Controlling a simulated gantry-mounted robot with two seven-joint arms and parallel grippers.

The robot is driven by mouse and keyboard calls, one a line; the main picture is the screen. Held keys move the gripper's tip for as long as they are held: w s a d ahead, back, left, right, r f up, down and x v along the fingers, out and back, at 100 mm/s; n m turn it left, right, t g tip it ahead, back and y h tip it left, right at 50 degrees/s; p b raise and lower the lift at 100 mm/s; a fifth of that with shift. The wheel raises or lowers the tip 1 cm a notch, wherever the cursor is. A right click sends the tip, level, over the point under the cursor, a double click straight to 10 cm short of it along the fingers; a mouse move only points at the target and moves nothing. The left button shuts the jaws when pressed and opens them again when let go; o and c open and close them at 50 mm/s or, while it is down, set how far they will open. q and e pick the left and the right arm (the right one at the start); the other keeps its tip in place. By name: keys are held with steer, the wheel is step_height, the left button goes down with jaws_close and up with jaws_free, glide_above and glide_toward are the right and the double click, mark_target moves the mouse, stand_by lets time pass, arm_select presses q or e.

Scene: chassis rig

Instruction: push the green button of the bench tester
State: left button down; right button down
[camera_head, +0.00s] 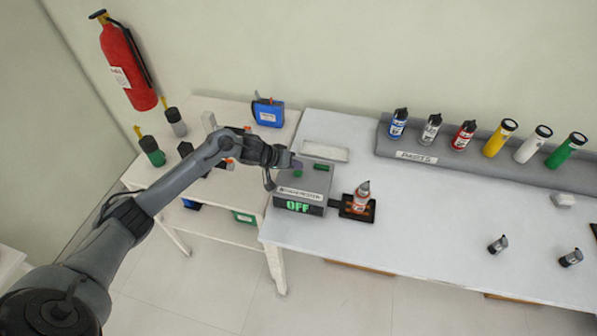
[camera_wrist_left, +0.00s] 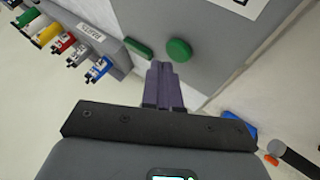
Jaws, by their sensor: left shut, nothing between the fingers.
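The bench tester (camera_head: 318,182) is a grey box on the white table, and its front display (camera_head: 298,207) reads OFF in green. A round green button (camera_head: 298,173) sits on its top, with a longer green piece (camera_head: 321,167) beside it. In the left wrist view the round green button (camera_wrist_left: 179,50) lies just beyond the fingertips and the longer green piece (camera_wrist_left: 137,47) is to its left. My left gripper (camera_head: 296,164) is shut and empty, close to the button; its purple fingers also show in the wrist view (camera_wrist_left: 163,72). I cannot tell whether they touch it. My right gripper is out of view.
A small orange-and-white bottle (camera_head: 362,196) stands on a black tray (camera_head: 346,213) right of the tester. A grey rack (camera_head: 418,153) of several bottles and torches runs along the back. The table's front middle is clear.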

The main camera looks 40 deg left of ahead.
arm_select(q)
steer(key=shift+f, duration=0.3)
stand_by(0.4)
steer(key=shift+f+p, duration=0.2)
steer(key=shift+p, duration=0.1)
steer(key=shift+f, duration=0.15)
stand_by(0.4)
steer(key=shift+r+p, duration=0.55)
steer(key=shift+p, duration=0.25)
steer(key=shift+r+p, duration=0.1)
steer(key=shift+p, duration=0.2)
